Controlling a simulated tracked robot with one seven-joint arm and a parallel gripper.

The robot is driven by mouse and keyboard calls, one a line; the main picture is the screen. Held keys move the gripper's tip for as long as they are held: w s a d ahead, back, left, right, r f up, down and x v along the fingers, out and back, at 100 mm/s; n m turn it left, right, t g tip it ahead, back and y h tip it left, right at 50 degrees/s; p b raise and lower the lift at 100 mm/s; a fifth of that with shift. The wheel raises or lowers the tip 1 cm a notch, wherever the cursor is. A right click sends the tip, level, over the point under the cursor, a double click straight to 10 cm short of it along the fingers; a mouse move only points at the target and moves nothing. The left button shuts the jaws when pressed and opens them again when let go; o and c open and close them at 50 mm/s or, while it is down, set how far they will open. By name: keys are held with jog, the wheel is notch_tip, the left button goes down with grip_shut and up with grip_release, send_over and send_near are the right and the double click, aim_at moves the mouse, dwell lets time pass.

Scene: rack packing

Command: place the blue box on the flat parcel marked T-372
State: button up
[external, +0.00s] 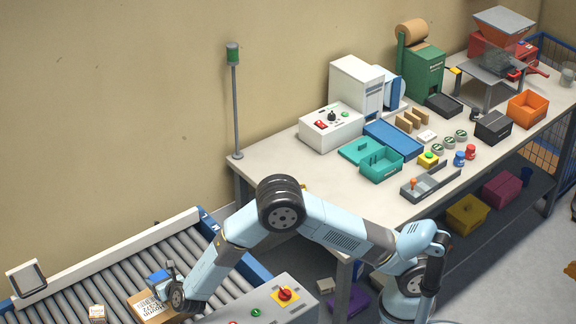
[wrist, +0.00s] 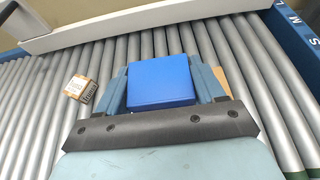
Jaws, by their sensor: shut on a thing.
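The blue box (external: 158,278) is between the fingers of my gripper (external: 164,282), over the roller conveyor. In the wrist view the blue box (wrist: 160,82) fills the space between the two fingers of my gripper (wrist: 162,84), which is shut on it. A flat brown parcel (external: 140,299) with a white printed label lies on the rollers directly below. Its label is turned and too small to read surely. In the wrist view only a brown edge of the parcel (wrist: 220,80) shows beside the right finger. I cannot tell whether the box touches the parcel.
A small labelled carton (external: 97,312) lies on the conveyor (external: 75,290), left of the parcel; it also shows in the wrist view (wrist: 82,88). A control box (external: 270,302) stands at the conveyor's near side. The workbench (external: 275,160) behind holds bins and machines. Bare rollers surround the parcel.

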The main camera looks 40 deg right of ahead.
jog(key=shift+f, duration=1.6)
jog(key=o, duration=1.1)
jog(key=shift+o, duration=0.2)
jog(key=v, duration=1.2)
jog(key=shift+w+r, duration=0.1)
jog(key=shift+r, duration=0.05)
